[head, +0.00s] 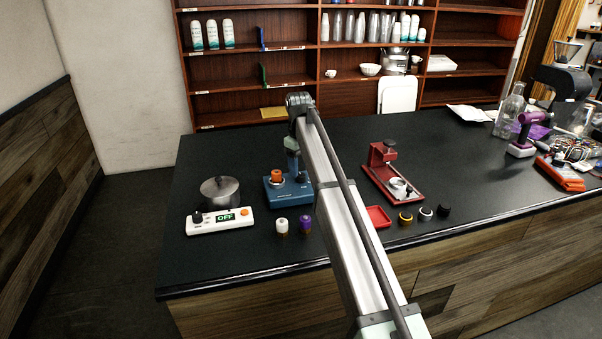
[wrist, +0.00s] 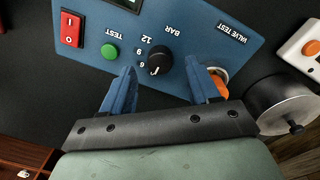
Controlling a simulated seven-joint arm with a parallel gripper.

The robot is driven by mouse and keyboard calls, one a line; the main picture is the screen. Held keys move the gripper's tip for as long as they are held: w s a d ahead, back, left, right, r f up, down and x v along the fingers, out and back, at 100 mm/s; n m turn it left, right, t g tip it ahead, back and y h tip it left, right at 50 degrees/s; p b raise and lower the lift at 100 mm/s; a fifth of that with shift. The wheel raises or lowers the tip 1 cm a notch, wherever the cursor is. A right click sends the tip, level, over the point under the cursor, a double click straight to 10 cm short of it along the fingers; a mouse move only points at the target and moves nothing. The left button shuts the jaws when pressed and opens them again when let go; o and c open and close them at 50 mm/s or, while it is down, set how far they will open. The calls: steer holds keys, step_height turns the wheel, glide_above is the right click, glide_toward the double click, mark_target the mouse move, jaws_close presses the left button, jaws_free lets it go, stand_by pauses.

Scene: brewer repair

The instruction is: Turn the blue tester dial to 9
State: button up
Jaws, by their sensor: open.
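The blue tester (head: 288,193) stands on the black counter, left of the arm. The wrist view shows its panel (wrist: 205,40) upside down, with the black dial (wrist: 161,63) and printed numbers 6, 9 and 12 beside it. The dial's white mark appears at its lower left in that view, nearest the 6; its exact reading is hard to tell. My gripper (wrist: 160,70) is open, one blue finger on each side of the dial, with gaps to it. I cannot tell its height above the panel. In the head view my arm hides part of the tester and the dial.
The panel also has a green TEST button (wrist: 110,52) and a red switch (wrist: 71,29). An orange part (wrist: 219,86) shows behind the right finger. A white unit reading OFF (head: 220,221), a metal pot (head: 220,192) and small knobs (head: 305,222) stand nearby. A red stand (head: 383,155) is to the right.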

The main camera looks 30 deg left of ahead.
mark_target(301, 175)
steer(key=shift+w+f, duration=0.1)
steer(key=shift+f, duration=1.45)
steer(key=c, duration=1)
